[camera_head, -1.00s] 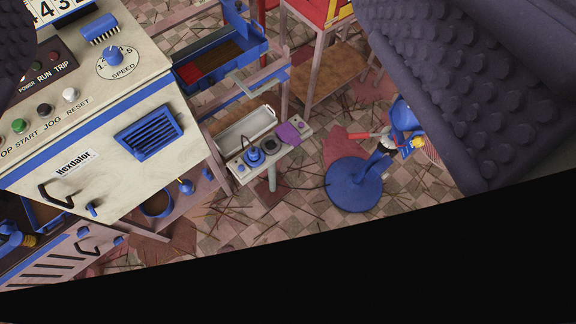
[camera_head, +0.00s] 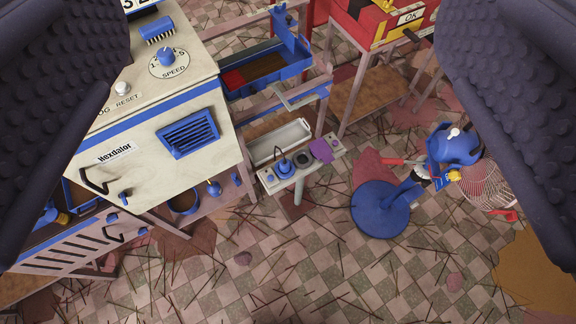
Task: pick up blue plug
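A small blue piece with a dark cord rising from it (camera_head: 285,166), which looks like the blue plug, stands on a narrow pale shelf (camera_head: 326,158). The shelf is just right of the cream machine, near the middle of the view. My gripper (camera_head: 283,45) is open, its dark, bumpy fingers far apart at the left and right edges. Nothing is between the fingers at close range. The blue piece is well beyond them, in the gap between them.
The cream machine (camera_head: 205,92) with knobs and a blue vent fills the left. A blue-based fan (camera_head: 380,210) stands right of the shelf. A red machine (camera_head: 370,22) is behind. A purple cloth (camera_head: 321,150) lies on the shelf. Tiled floor in front holds scattered sticks.

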